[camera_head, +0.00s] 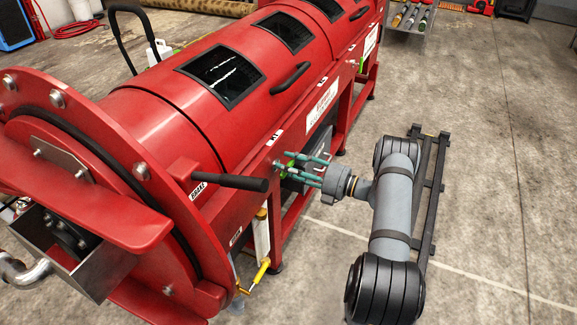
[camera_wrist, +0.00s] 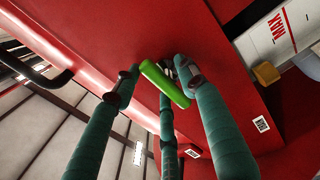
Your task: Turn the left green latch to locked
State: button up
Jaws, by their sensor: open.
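The left green latch (camera_wrist: 165,84) is a bright green bar on a metal pivot on the red machine's side. In the wrist view it lies slanted, from upper left to lower right, among my gripper's fingers. My gripper (camera_wrist: 158,80) has three teal fingers, spread apart, with one on the left and others behind and to the right of the bar. Whether any finger touches it is unclear. In the head view my gripper (camera_head: 287,166) reaches the machine's side from the right, and its fingers mostly hide the latch. A lock marking cannot be read.
The long red drum machine (camera_head: 170,115) fills the left and middle. A black-gripped brake lever (camera_head: 230,182) sticks out just left of my gripper. A yellow-tipped part (camera_head: 262,268) hangs below. Concrete floor (camera_head: 480,170) at right is mostly clear.

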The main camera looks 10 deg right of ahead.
jog(key=v, duration=1.2)
jog(key=x, duration=1.2)
jog(key=shift+w+a, duration=0.1)
